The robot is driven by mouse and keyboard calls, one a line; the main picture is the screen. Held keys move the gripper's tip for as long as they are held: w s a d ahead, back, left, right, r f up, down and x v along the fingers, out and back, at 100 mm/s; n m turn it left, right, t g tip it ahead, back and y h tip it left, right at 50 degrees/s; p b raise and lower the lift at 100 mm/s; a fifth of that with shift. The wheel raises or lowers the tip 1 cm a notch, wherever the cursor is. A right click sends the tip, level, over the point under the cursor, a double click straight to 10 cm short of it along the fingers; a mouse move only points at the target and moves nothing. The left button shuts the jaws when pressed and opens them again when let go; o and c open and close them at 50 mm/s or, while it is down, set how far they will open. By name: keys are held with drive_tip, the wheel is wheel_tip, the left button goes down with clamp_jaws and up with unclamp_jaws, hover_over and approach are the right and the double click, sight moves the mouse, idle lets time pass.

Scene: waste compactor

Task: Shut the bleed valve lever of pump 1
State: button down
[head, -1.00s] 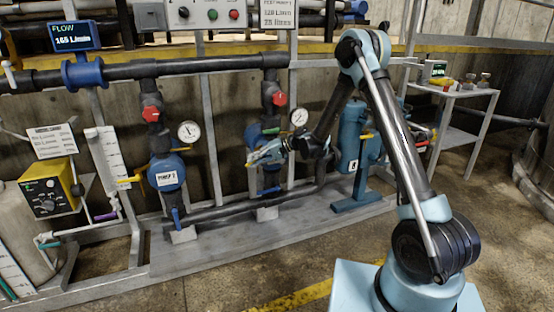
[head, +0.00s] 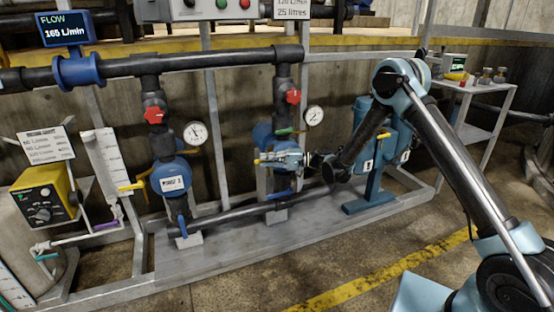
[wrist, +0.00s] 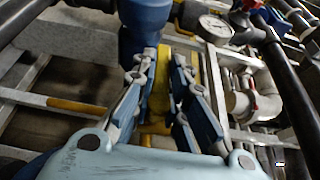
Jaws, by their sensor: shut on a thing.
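The right-hand blue pump (head: 263,135) stands on the skid, its label hidden by my gripper. My gripper (head: 272,160) is in front of this pump, to the left end of my stretched arm. In the wrist view, my gripper (wrist: 166,88) is closed around a yellow lever (wrist: 162,95), which runs between the two blue-padded fingers. A little yellow of the lever (head: 258,162) shows at the fingertips in the head view. The lever's pivot and exact angle are mostly hidden.
The left pump (head: 170,181), labelled PUMP 2, has its own yellow lever (head: 131,187). Red valve handles (head: 154,115) and dial gauges (head: 195,133) sit on the pipework. A blue tank (head: 367,140) stands right of my gripper. The floor in front is clear.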

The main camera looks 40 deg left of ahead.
drive_tip(key=shift+w, duration=0.2)
idle(0.3)
drive_tip(key=c, duration=1.6)
unclamp_jaws()
drive_tip(key=shift+s, duration=0.1)
drive_tip(key=v, duration=1.2)
drive_tip(key=shift+f, duration=0.1)
